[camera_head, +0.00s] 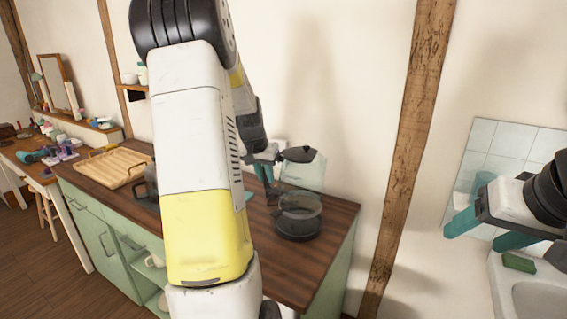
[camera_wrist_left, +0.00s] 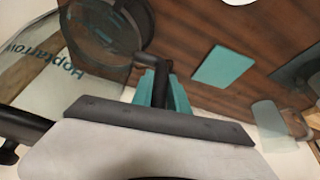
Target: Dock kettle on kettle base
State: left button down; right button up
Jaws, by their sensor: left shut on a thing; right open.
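The glass kettle (camera_head: 305,177) with a black lid stands upright near the counter's right end, and its lettered glass also shows in the left wrist view (camera_wrist_left: 42,62). My left gripper (camera_head: 266,174) is shut on its black handle, which shows between the teal fingers (camera_wrist_left: 162,92) in the wrist view. The black kettle base (camera_head: 298,231) appears directly below the kettle in the head view. I cannot tell whether the kettle touches it or is fully seated. My right gripper (camera_head: 481,228) is open and empty at the right, away from the kettle.
The dark wooden counter (camera_head: 276,276) has bare room in front of the kettle. A teal flat piece (camera_wrist_left: 223,67) lies on it. A wooden tray (camera_head: 112,168) sits at the counter's left. A sink (camera_head: 530,290) with a green sponge (camera_head: 518,262) stands at right.

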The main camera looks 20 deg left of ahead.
aim_at(265, 188)
pick_arm(q)
jog(key=shift+w+a+f, duration=0.1)
jog(key=shift+w+a, duration=0.2)
jog(key=shift+w, duration=0.2)
jog(key=shift+f, duration=2.65)
jog(key=shift+s, duration=0.2)
jog(key=shift+f, duration=0.55)
jog(key=c, duration=1.6)
grip_release()
jog(key=shift+o, duration=0.2)
jog(key=shift+f, duration=0.1)
jog(key=v, duration=1.1)
